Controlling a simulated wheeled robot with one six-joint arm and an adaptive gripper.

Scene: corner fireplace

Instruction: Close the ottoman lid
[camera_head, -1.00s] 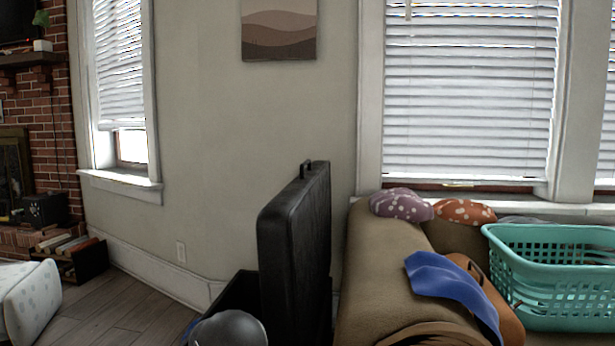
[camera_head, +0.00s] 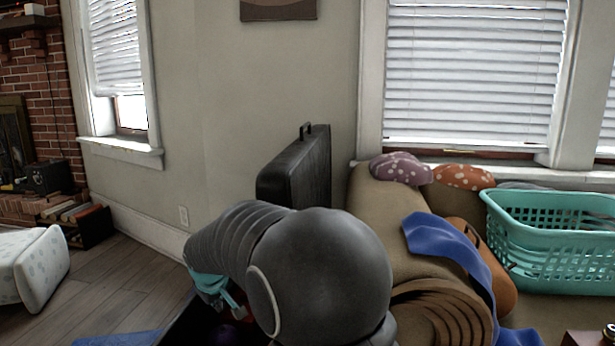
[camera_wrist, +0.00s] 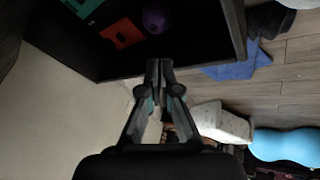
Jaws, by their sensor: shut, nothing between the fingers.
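The black ottoman lid (camera_head: 308,172) stands upright and open near the wall, with a small handle on its top edge. My arm hides its lower part in the head view. The ottoman box (camera_wrist: 232,45) shows in the wrist view as a dark open bin with a purple ball (camera_wrist: 154,20), a red item (camera_wrist: 121,33) and a teal item inside. My gripper (camera_wrist: 159,66) is shut and empty, at the box's rim in the wrist view. In the head view my gripper is largely hidden behind my arm.
A tan sofa (camera_head: 372,215) with cushions, a blue cloth (camera_head: 440,243) and a teal laundry basket (camera_head: 555,245) stands on the right. A blue cloth (camera_wrist: 238,68) lies on the floor beside the box. Wood floor (camera_head: 110,285) is open on the left.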

